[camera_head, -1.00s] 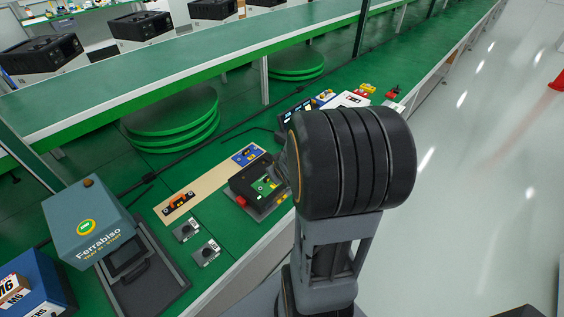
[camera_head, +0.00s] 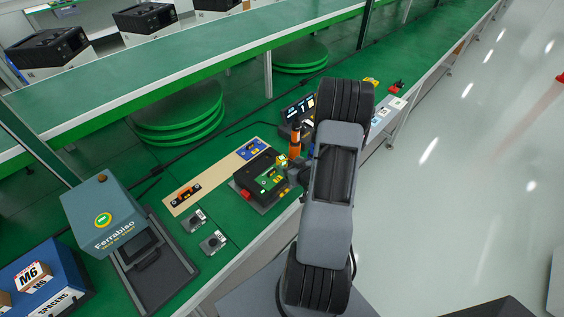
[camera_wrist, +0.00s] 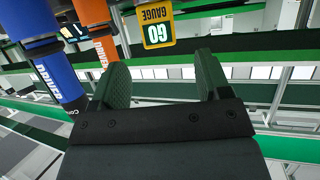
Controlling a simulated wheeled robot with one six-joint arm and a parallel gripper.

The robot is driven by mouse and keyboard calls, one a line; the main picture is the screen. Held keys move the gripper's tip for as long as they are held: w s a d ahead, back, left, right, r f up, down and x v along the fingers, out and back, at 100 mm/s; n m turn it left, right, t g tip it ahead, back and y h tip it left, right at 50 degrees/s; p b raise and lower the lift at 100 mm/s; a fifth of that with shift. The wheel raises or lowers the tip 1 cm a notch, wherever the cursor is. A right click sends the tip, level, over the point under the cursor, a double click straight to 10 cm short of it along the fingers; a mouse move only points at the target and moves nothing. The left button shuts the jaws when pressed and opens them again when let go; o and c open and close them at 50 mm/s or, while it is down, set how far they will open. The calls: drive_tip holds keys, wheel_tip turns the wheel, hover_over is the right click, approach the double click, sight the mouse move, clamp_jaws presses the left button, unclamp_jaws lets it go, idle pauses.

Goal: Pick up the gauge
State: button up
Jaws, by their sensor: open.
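An orange driver (camera_wrist: 97,35) and a blue tool (camera_wrist: 52,68) stand close beside the left finger. In the head view a black device (camera_head: 262,178), a tan board (camera_head: 190,190) and a blue-grey Ferrabiso box (camera_head: 105,215) are on the green bench. A grey tray (camera_head: 160,280) lies in front.

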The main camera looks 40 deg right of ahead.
sight(284, 161)
drive_tip(key=shift+p+x, duration=1.05)
drive_tip(key=shift+x, duration=2.35)
drive_tip(key=c, duration=1.2)
